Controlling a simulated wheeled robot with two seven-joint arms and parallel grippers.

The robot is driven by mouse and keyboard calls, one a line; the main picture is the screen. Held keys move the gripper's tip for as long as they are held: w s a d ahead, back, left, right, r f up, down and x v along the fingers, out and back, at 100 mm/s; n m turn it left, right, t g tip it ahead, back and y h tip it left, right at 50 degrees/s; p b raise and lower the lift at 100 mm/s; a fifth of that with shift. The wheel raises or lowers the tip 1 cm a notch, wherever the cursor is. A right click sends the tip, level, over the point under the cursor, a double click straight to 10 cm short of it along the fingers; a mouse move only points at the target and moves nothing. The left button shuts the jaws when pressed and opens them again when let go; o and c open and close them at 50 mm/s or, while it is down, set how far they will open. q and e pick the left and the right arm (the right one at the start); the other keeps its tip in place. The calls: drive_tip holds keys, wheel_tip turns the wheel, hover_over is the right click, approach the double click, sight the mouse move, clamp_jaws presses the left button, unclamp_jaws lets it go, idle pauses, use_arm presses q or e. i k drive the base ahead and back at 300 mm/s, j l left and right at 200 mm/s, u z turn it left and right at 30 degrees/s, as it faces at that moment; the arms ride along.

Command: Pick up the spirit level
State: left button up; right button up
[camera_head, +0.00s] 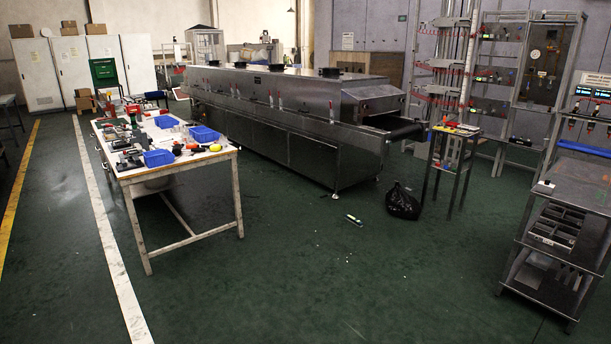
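I cannot clearly single out the spirit level at this distance. A small elongated object (354,220), pale with a greenish part, lies on the green floor in front of the steel dryer, but it is too small to identify. Yellow and dark items (456,129) lie on top of a small metal stand (447,154) beside the dryer's right end; they are also too small to name surely. Neither of my grippers is in view.
A white workbench (190,163) with blue bins and tools stands at left. The tunnel dryer (290,140) fills the middle back. A black bag (402,203) sits on the floor. A metal shelf cart (565,215) stands at right. The foreground floor is mostly clear.

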sight(354, 220)
drive_tip(key=i, duration=0.95)
drive_tip(key=i+j, duration=0.1)
drive_tip(key=i, duration=0.8)
drive_tip(key=i+z, duration=0.1)
drive_tip(key=i, duration=0.85)
drive_tip(key=i+j+z, duration=0.2)
drive_tip(key=i, duration=0.2)
drive_tip(key=i+j+z, duration=0.2)
drive_tip(key=i, duration=0.2)
drive_tip(key=i+j+z, duration=0.2)
drive_tip(key=i, duration=0.2)
drive_tip(key=l+u, duration=0.2)
drive_tip(key=i+l+u, duration=0.2)
drive_tip(key=u, duration=0.2)
drive_tip(key=i+l+u, duration=0.25)
drive_tip(key=u, duration=0.15)
drive_tip(key=i+l, duration=0.05)
drive_tip(key=i, duration=0.05)
